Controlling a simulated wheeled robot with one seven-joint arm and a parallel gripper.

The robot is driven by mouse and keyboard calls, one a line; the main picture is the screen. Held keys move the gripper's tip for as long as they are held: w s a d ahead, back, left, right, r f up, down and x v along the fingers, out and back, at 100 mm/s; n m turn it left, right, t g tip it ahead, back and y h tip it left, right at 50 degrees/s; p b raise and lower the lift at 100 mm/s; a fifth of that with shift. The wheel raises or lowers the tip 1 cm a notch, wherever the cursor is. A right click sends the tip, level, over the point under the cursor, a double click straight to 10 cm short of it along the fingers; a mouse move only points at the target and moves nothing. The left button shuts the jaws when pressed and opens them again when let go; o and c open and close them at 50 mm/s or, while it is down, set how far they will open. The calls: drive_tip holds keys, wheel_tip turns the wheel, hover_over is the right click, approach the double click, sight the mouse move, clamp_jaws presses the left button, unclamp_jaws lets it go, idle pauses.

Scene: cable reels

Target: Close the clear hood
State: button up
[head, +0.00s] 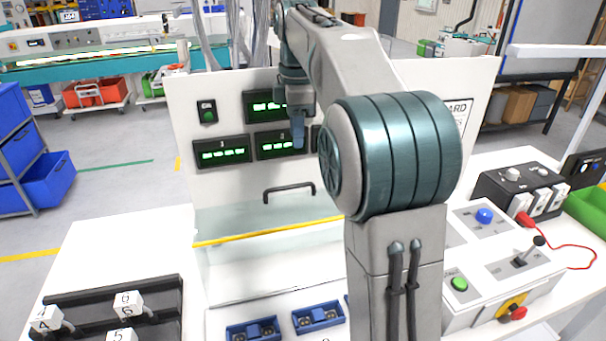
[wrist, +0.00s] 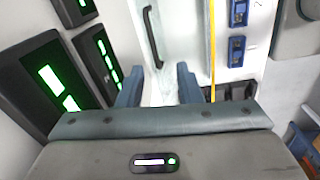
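The clear hood (head: 265,218) is a see-through panel at the front of the white upright panel. It has a yellow edge strip (head: 270,232) and a black bar handle (head: 290,190). It appears raised, with the blue fixtures below its edge uncovered. In the wrist view the handle (wrist: 152,37) lies ahead of my gripper (wrist: 160,85), roughly in line with the gap between the fingers, and the yellow strip (wrist: 212,50) runs to its right. My gripper's blue fingers are apart with nothing between them. In the head view a blue finger (head: 298,130) shows above the handle, apart from it.
Green-lit displays (head: 222,151) sit on the white panel (head: 220,180) close to my gripper. Blue fixtures (head: 318,316) lie on the bench in front. A black rack with numbered white blocks (head: 128,303) stands at left. A control box (head: 500,255) with buttons and a lever stands at right.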

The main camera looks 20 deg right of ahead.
drive_tip(key=shift+n, duration=0.8)
drive_tip(key=f, duration=0.4)
drive_tip(key=w+f, duration=0.1)
drive_tip(key=f, duration=0.4)
drive_tip(key=w+d+f+b, duration=0.1)
drive_tip(key=f, duration=0.3)
drive_tip(key=shift+w+f, duration=0.2)
drive_tip(key=shift+f, duration=0.1)
